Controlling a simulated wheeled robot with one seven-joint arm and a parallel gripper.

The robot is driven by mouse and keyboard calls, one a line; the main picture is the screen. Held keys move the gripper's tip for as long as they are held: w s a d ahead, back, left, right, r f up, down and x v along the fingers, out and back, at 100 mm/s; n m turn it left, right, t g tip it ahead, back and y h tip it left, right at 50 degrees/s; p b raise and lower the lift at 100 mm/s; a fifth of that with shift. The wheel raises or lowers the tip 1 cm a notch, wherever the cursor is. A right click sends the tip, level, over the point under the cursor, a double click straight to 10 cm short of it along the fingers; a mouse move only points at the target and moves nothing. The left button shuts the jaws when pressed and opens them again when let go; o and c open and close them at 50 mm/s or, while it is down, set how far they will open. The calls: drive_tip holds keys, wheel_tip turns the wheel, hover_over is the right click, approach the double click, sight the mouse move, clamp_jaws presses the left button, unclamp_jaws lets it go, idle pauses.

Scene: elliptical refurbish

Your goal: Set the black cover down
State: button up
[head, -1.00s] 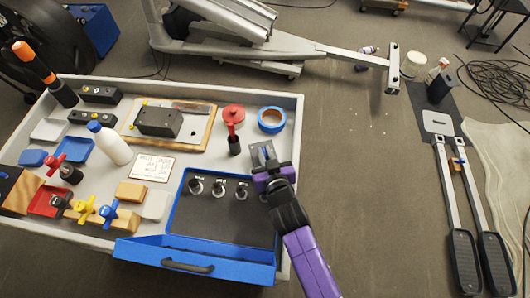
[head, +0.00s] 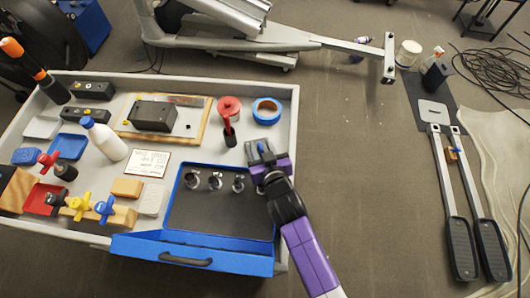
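A black box-shaped piece (head: 153,116), which looks like the black cover, rests on a wooden-edged board (head: 196,134) at the back middle of the workbench. My gripper (head: 260,150) is well to its right, over the right part of the bench, near the back right corner of the blue tray (head: 176,188). Its grey fingertips point away from me, and I see no black cover between them. The gap between the fingers is too small to judge.
Three metal fittings (head: 215,180) stand in the tray. A red-handled tool (head: 228,132) and blue tape roll (head: 266,111) lie beyond my gripper. A white bottle (head: 105,140), coloured valves (head: 80,205) and black blocks (head: 92,89) crowd the left.

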drive_tip(key=shift+r+p, duration=0.35)
drive_tip(key=shift+r, duration=0.2)
drive_tip(key=b+v, duration=0.1)
drive_tip(key=v, duration=1.1)
drive_tip(key=shift+f, duration=0.25)
drive_tip(key=shift+s, duration=0.1)
drive_tip(key=shift+m+h, duration=0.3)
drive_tip(key=shift+m, duration=0.1)
drive_tip(key=s+d, duration=0.4)
drive_tip(key=shift+s+d+f, duration=0.35)
drive_tip(key=shift+f, duration=0.05)
drive_tip(key=s+d+r+m+h, duration=0.1)
drive_tip(key=s+d+r, duration=0.3)
drive_tip(key=s, duration=0.3)
drive_tip(key=s+d+r+m+t+h, duration=0.1)
drive_tip(key=s+d+r, duration=0.4)
drive_tip(key=s, duration=0.3)
drive_tip(key=s+d+r+m+t+h, duration=0.1)
drive_tip(key=s+d+r+h, duration=0.1)
drive_tip(key=s+d+r, duration=0.3)
drive_tip(key=s+d, duration=0.1)
drive_tip(key=s, duration=0.1)
drive_tip(key=shift+s+d, duration=0.35)
drive_tip(key=shift+d, duration=0.05)
drive_tip(key=shift+r, duration=0.1)
